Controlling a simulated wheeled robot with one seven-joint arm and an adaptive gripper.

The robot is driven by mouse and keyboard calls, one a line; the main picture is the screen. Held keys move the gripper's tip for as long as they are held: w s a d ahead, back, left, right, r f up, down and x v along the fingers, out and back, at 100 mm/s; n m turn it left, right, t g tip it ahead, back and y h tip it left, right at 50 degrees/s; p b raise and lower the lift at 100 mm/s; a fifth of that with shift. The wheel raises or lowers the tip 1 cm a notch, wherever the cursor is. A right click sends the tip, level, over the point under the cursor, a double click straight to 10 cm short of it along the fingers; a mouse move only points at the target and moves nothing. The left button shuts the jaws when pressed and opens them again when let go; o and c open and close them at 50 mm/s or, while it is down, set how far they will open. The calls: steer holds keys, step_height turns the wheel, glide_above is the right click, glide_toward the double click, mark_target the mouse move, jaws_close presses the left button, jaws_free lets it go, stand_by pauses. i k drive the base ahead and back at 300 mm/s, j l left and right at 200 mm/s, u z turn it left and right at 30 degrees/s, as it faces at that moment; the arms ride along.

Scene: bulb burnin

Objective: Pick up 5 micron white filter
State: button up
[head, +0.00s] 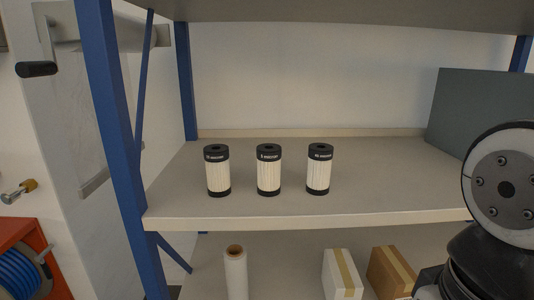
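Three white pleated filters with black end caps stand upright in a row on the middle shelf: a left one (218,172), a middle one (269,172) and a right one (319,172). Each has a hole in its top cap and small white print on the cap's side. The print seems to end in "MICRON", but the numbers are too small to read surely, so I cannot tell which is the 5 micron one. They stand apart with clear gaps. My arm shows at the right edge, away from the filters. My gripper's fingers are not in view.
The filters' shelf (400,203) is otherwise bare around them, with a grey panel (475,105) at its right. Blue posts (117,130) and an upper shelf (340,12) frame it. Below are a white roll (235,275), a white box (342,275) and a brown box (390,272).

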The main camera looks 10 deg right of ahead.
mark_target(269, 155)
steer(key=k+j+z, duration=0.1)
steer(key=j, duration=0.25)
steer(key=k+j, duration=0.3)
steer(key=k+j+z, duration=0.15)
steer(key=j, duration=0.25)
steer(key=k+j, duration=0.05)
steer(key=k, duration=0.05)
